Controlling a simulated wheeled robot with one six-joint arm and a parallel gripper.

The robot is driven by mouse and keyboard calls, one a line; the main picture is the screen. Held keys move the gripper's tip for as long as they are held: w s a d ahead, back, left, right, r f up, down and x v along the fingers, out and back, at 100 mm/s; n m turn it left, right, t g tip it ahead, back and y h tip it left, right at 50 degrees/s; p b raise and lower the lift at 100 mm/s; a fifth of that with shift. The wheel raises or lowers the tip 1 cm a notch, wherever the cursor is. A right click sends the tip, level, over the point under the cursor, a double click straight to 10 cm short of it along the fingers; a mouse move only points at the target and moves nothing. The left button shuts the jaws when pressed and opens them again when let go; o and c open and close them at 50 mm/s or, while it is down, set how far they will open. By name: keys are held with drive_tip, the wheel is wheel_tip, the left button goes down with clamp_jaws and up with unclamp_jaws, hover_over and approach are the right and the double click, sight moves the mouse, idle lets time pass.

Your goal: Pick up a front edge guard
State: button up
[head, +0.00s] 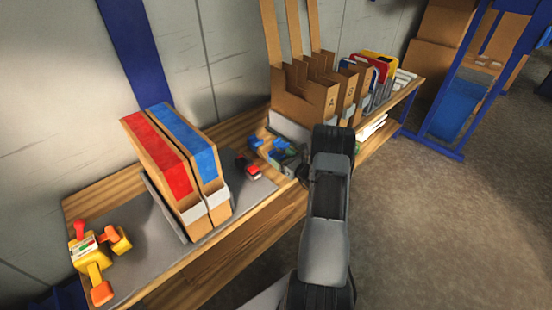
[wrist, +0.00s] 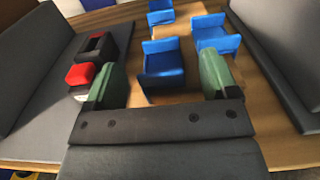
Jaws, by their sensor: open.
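Several blue angled pieces, which look like the edge guards, sit on the wooden surface in the wrist view. The nearest edge guard (wrist: 163,72) lies between the two green-padded fingers of my gripper (wrist: 162,82). My gripper is open, and a gap shows between each finger and this guard. Another edge guard (wrist: 216,36) stands to the right, just beyond the right finger. In the head view the blue pieces (head: 262,147) are small and partly hidden by my gripper and arm.
A black and red device (wrist: 95,62) stands just left of my left finger. Grey panels (wrist: 275,50) flank the wood. In the head view, red and blue-topped boxes (head: 165,155) stand left, a yellow tape dispenser (head: 95,255) farther left, and cardboard holders (head: 310,95) behind.

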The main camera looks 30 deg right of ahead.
drive_tip(key=shift+w+a, duration=0.15)
drive_tip(key=shift+w, duration=0.55)
drive_tip(key=shift+w+a, duration=0.15)
drive_tip(key=shift+w, duration=0.5)
drive_tip(key=c, duration=1)
